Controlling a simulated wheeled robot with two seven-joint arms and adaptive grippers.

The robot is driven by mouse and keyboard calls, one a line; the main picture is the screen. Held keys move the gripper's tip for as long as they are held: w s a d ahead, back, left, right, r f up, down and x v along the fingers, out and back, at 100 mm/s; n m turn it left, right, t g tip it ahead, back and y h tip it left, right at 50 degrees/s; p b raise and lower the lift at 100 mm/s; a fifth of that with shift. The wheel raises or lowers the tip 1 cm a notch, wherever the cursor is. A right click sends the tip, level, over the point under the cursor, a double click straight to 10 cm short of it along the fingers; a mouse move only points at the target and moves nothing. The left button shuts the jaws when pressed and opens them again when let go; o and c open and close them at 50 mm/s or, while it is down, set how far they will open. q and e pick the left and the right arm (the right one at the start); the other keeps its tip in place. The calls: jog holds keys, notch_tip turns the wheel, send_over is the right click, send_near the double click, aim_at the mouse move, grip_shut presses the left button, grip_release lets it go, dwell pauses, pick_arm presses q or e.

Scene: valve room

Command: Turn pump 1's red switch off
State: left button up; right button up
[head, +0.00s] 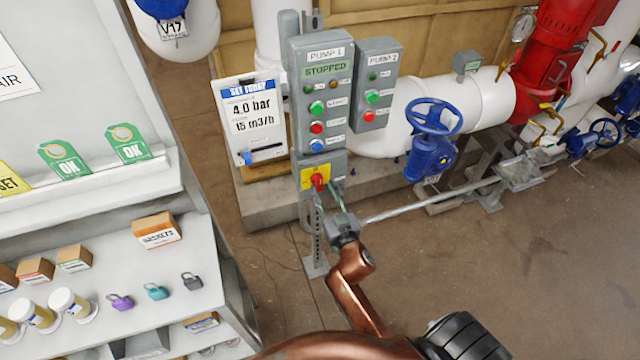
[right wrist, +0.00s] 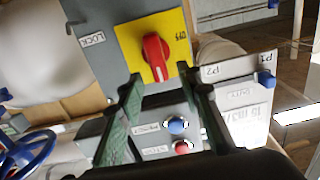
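Pump 1's red switch (head: 318,181) is a rotary handle on a yellow plate, low on the grey pump 1 panel (head: 322,60). The panel's display reads STOPPED. In the right wrist view, the red switch (right wrist: 156,58) stands roughly upright on its yellow plate, with an OFF label to its right. My right gripper (head: 332,202) is just below and in front of the switch. Its fingers (right wrist: 162,84) are spread, with nothing between the tips; the switch lies just beyond them, apparently not touched. My left gripper is out of view.
The pump 2 box (head: 376,84) adjoins the panel on the right, with a blue valve wheel (head: 433,118) beyond. A set-today sign (head: 252,115) stands left. A shelf (head: 185,262) with padlocks and boxes fills the lower left. Floor at the right is clear.

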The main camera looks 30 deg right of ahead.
aim_at(320, 183)
jog(key=shift+x, duration=1.75)
jog(key=shift+c, duration=0.7)
grip_shut()
